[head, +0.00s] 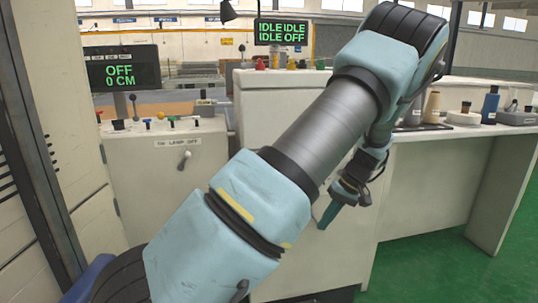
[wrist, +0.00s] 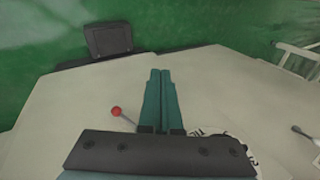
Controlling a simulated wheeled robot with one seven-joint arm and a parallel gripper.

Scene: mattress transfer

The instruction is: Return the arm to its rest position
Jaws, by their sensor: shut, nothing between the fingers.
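My gripper (head: 330,214) hangs in front of the white cabinets in the head view, at the end of my blue and grey arm. Its teal fingers point down and to the left. In the wrist view the two fingers of my gripper (wrist: 160,75) lie side by side, closed together with nothing between them. My arm crosses the middle of the head view and hides part of the cabinets behind it.
A screen reading OFF 0 CM (head: 122,68) stands above a control panel (head: 165,128) at left. Another screen reads IDLE (head: 281,32). A white counter (head: 440,136) at right bears bottles and small items. Green floor (head: 430,265) is open at lower right. A red-knobbed lever (wrist: 117,112) shows in the wrist view.

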